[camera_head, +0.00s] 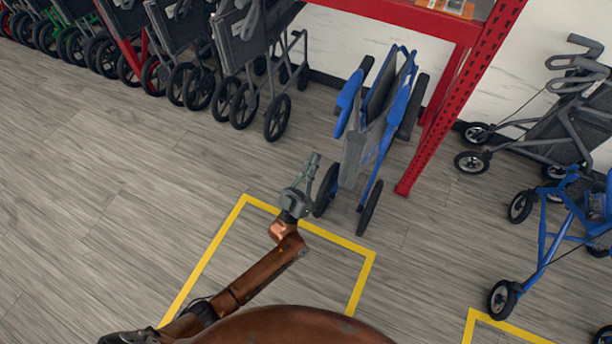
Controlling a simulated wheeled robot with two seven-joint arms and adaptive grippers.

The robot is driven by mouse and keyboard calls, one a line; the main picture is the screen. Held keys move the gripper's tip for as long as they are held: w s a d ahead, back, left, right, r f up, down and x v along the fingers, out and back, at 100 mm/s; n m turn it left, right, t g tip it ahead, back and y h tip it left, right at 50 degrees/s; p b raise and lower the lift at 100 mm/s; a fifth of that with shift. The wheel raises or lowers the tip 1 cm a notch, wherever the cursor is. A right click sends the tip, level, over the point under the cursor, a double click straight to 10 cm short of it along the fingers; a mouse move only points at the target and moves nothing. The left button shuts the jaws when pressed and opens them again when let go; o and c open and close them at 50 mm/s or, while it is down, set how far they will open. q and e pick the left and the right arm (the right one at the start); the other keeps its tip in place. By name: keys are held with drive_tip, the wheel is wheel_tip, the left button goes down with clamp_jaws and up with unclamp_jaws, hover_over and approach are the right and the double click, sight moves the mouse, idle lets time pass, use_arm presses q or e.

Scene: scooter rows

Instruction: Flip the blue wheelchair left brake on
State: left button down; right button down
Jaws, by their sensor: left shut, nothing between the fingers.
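The blue wheelchair (366,141) stands partly folded on the floor, beside the red rack's post, with its front wheels toward me. My left gripper (314,163) reaches up from the lower left and is shut and empty. Its tip is just left of the wheelchair, near the wheel on the picture's left (326,188). I cannot tell whether it touches the chair. The left brake lever is too small to make out. My right gripper is not in view.
A red rack (446,118) stands close to the wheelchair's right. A row of folded grey wheelchairs (247,58) lines the upper left. Grey and blue rollators (562,212) stand at the right. Yellow lines (212,250) mark the floor. The floor at left is clear.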

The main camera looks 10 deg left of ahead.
use_arm(q)
drive_tip(key=v, duration=0.4)
drive_tip(key=shift+s+f, duration=0.2)
drive_tip(key=shift+s, duration=0.2)
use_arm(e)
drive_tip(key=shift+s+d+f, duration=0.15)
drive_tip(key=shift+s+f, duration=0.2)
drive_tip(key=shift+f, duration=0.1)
